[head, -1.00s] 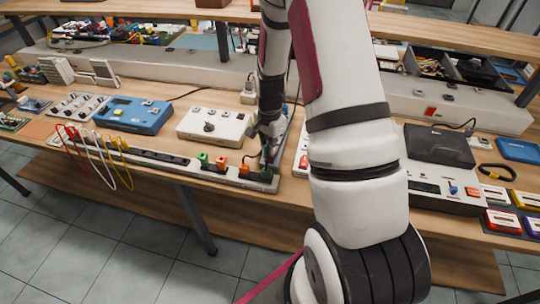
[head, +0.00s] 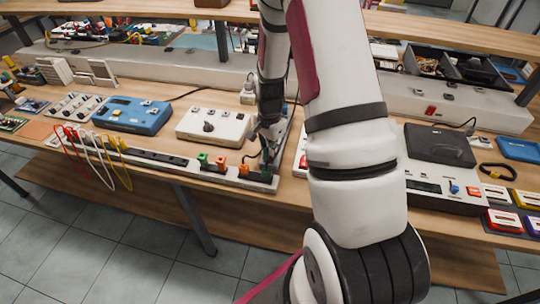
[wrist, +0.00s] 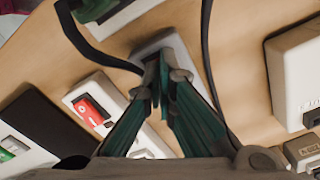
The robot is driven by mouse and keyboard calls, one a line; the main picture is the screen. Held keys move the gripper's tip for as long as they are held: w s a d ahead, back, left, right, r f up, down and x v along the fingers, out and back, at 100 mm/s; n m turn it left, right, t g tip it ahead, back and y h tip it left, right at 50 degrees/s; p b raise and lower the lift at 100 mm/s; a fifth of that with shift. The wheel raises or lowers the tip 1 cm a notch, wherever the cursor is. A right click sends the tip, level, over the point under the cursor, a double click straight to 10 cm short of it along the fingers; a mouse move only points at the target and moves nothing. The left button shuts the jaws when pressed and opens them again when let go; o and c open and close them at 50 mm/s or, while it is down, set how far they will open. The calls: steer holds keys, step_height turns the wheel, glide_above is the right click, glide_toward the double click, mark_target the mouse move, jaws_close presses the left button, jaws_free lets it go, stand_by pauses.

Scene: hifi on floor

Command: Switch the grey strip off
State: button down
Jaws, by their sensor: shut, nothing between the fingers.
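A grey strip (head: 150,155) with dark sockets runs along the front edge of the bench in the head view. Green and orange plugs sit toward its right end. My gripper (head: 266,166) is low over that end, its fingers pointing down; contact cannot be told. In the wrist view my gripper (wrist: 161,65) has its green fingers together and empty, with the tips in front of a small grey block (wrist: 172,45). A pale strip with a red rocker switch (wrist: 90,110) lies left of the fingers and runs partly behind them. The rocker's position is unclear.
A white box with a black knob (head: 212,126) and a blue device (head: 132,115) stand behind the strip. Red, white and yellow cables (head: 97,155) hang over the front edge. Dark cables pass beside my fingers in the wrist view. My arm hides part of the bench.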

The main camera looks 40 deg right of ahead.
steer(key=shift+r+p, duration=1.2)
steer(key=shift+r, duration=2.25)
steer(key=shift+a+r, duration=0.1)
steer(key=shift+r, duration=0.1)
steer(key=s+a+r+n+t, duration=0.15)
steer(key=a+r+n, duration=0.3)
steer(key=r, duration=0.65)
steer(key=s+a+r+n+t, duration=0.1)
steer(key=s+a+r+n, duration=0.2)
steer(key=a+r, duration=0.5)
steer(key=s+a+r+n+t, duration=0.1)
steer(key=s+a+r+n, duration=0.1)
steer(key=s+r+n, duration=0.2)
steer(key=s+a+r+n+t, duration=0.2)
steer(key=s+r+n, duration=0.3)
steer(key=s, duration=0.6)
step_height(320, 180, up, 3)
steer(key=shift+s+a+f, duration=0.2)
steer(key=shift+s+a, duration=0.1)
steer(key=shift+a, duration=0.4)
